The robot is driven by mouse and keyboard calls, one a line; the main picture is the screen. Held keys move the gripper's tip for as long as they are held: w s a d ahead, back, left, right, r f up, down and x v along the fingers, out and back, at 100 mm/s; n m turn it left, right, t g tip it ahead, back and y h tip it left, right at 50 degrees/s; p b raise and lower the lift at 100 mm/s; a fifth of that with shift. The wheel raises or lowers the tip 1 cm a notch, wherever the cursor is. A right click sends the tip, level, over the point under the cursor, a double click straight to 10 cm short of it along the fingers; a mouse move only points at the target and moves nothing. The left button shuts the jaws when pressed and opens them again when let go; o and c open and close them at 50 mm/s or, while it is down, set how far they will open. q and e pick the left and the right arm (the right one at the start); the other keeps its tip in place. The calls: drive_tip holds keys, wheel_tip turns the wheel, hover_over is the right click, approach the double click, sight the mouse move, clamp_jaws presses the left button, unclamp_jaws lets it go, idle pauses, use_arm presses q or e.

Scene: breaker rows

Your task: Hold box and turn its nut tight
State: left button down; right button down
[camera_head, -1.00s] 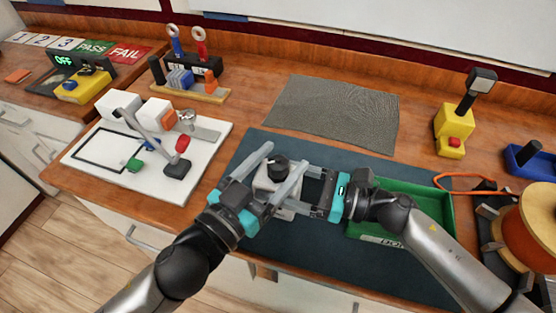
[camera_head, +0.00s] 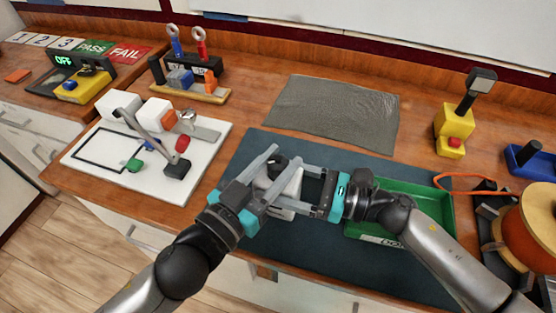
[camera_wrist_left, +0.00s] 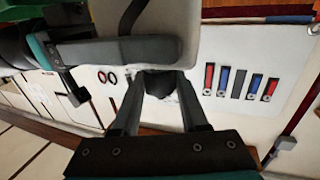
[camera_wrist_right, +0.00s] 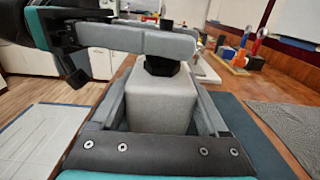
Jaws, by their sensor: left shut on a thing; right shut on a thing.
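The pale grey box (camera_head: 290,182) is held off the mat in the middle of the head view, with a black nut (camera_head: 281,161) on its top. My right gripper (camera_head: 293,190) is shut on the box. In the right wrist view the box (camera_wrist_right: 162,100) stands upright between its fingers, the black nut (camera_wrist_right: 160,66) on top. My left gripper (camera_head: 284,158) is shut on the nut; its fingers partly hide nut and box in the head view. In the left wrist view the dark nut (camera_wrist_left: 157,83) sits between the fingertips, against the box (camera_wrist_left: 145,30).
A dark mat (camera_head: 300,245) lies below, with a green tray (camera_head: 425,230) on the right. A white board with a clamp fixture (camera_head: 85,165) is at left. A grey mesh mat (camera_head: 335,112) lies behind. A yellow stand (camera_head: 453,128) and an orange spool (camera_head: 530,225) are at right.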

sight(278, 161)
use_arm(q)
drive_tip(key=shift+m+g+h, duration=0.3)
drive_tip(key=shift+m+h, duration=0.1)
drive_tip(key=m+g+h, duration=0.5)
drive_tip(key=g, duration=0.2)
drive_tip(key=shift+d+m+g+h, duration=0.1)
drive_tip(key=shift+m+g+h, duration=0.3)
drive_tip(key=shift+m+g, duration=1.15)
drive_tip(key=shift+m+g+h, duration=0.4)
drive_tip(key=shift+m+g, duration=0.65)
drive_tip(key=shift+g, duration=1.2)
drive_tip(key=shift+c, duration=2.1)
unclamp_jaws()
wheel_tip(278, 161, up, 10)
drive_tip(key=shift+r, duration=0.1)
